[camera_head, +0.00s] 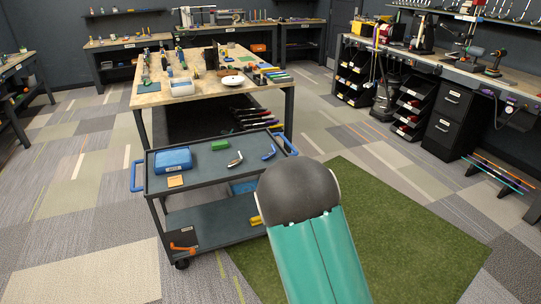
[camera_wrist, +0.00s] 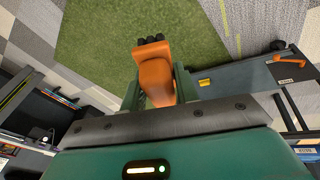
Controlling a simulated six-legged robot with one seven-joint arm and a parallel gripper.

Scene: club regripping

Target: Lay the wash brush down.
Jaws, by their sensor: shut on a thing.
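In the wrist view my gripper (camera_wrist: 156,84) is shut on an orange piece with dark tips at its far end, which I take to be the wash brush (camera_wrist: 154,64). The brush is held over the green turf mat (camera_wrist: 95,35), clear of any surface as far as I can tell. In the head view my teal arm hides the gripper and brush. The cart (camera_head: 211,184) stands left of my arm, with a blue box (camera_head: 173,160), a green block (camera_head: 220,145), a metal tool (camera_head: 235,159) and a blue-handled tool (camera_head: 268,153) on its top tray.
An orange card (camera_head: 175,181) lies at the tray's front left. An orange tool (camera_head: 183,248) and a yellow item (camera_head: 256,220) are on or by the lower shelf. A long workbench (camera_head: 205,92) stands behind the cart. The turf mat (camera_head: 420,235) on the right is clear.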

